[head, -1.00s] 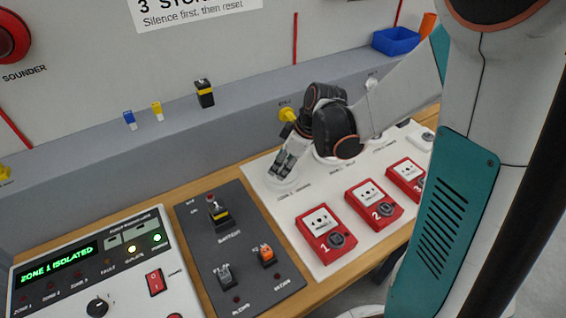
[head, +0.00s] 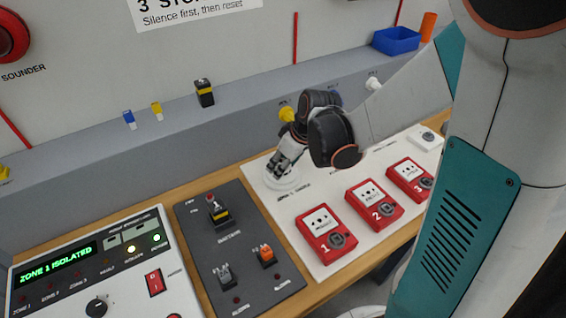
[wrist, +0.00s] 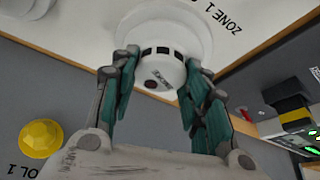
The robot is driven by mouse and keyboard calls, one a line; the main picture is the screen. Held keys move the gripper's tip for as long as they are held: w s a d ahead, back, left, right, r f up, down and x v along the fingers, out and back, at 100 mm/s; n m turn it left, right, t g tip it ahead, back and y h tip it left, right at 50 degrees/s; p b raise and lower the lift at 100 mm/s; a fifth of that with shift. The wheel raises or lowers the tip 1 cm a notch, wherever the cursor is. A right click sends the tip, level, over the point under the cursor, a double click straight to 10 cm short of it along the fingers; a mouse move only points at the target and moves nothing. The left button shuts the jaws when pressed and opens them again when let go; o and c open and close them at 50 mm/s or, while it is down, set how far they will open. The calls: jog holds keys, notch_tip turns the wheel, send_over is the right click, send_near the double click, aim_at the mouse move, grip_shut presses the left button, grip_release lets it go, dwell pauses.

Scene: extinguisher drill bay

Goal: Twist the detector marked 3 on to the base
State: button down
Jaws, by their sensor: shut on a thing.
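My gripper (head: 279,170) is at the left end of the white board in the head view. In the wrist view, its two green-padded fingers (wrist: 158,82) are shut on a white detector (wrist: 160,52), one on each side. The detector has dark slots and a small dark red spot; I cannot read its mark for certain. It sits against the wide white round base (wrist: 195,18) beside the ZONE 1 lettering. The base also shows under the fingers in the head view (head: 285,184). Whether the detector is locked in it cannot be told.
Red call points 1 (head: 326,231), 2 (head: 374,204) and 3 (head: 411,178) stand on the board in front. A dark switch panel (head: 240,255) and the control panel reading ZONE 1 ISOLATED (head: 60,275) lie left. A yellow knob (wrist: 41,138) is on the grey ledge behind.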

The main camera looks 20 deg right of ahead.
jog(key=shift+m, duration=0.4)
jog(key=shift+m+h, duration=0.6)
jog(key=shift+m, duration=0.5)
jog(key=c, duration=0.8)
grip_release()
jog(key=o, duration=0.3)
jog(key=shift+r, duration=0.1)
